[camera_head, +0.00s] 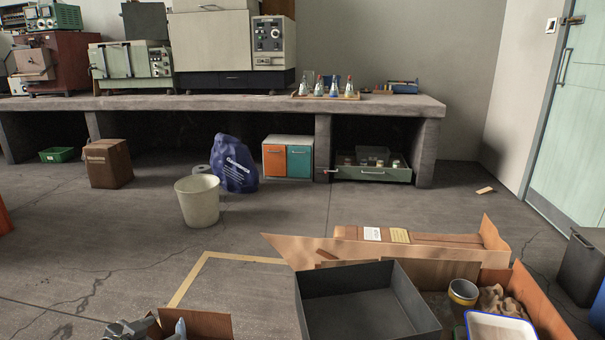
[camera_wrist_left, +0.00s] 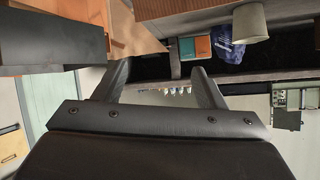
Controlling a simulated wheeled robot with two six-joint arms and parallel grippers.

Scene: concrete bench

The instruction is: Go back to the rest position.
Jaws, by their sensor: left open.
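My left gripper (camera_head: 152,329) shows at the bottom edge of the head view, left of centre, partly cut off. In the left wrist view its two dark fingers (camera_wrist_left: 160,75) stand well apart with nothing between them. That view shows the room upside down. A brown cardboard piece (camera_head: 205,323) is beside the gripper in the head view; whether they touch I cannot tell. My right gripper is in neither view.
A dark grey open bin (camera_head: 367,326) and a cardboard box (camera_head: 540,300) holding a cup (camera_head: 462,292) and a white tray (camera_head: 500,327) are at front right. A pale bucket (camera_head: 198,203) stands on open floor before the concrete bench (camera_head: 230,103). Yellow tape (camera_head: 190,282) marks the floor.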

